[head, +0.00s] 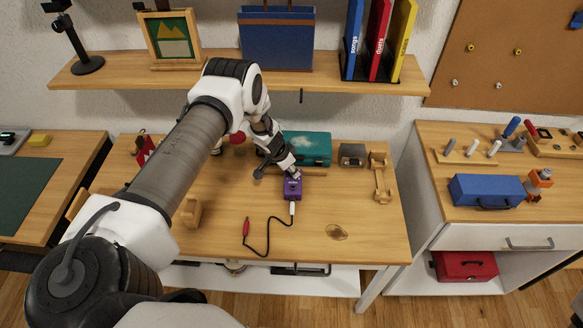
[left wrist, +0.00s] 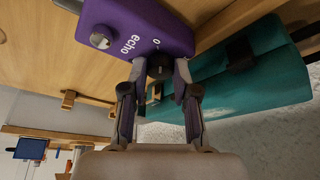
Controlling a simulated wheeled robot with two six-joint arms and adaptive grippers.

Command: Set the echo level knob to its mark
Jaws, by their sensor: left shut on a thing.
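The purple echo pedal (head: 292,190) lies on the wooden table, below the teal case in the head view. The left wrist view shows the pedal (left wrist: 145,22) close up, with a white "echo" label, a "0" mark and a round silver button (left wrist: 102,40). The dark echo level knob (left wrist: 159,66) is on the pedal's near end, between my left fingertips. My left gripper (head: 294,175) reaches down onto the pedal and is shut on the knob; its fingers (left wrist: 160,74) show on both sides of it. The knob's pointer cannot be made out. My right gripper is not in view.
A teal case (head: 312,148) stands just behind the pedal. A black cable (head: 268,246) with a red plug curls in front. A small grey box (head: 353,154) and a wooden stand (head: 381,180) are to the right. A shelf (head: 180,78) overhangs the back. The table's front right is mostly clear.

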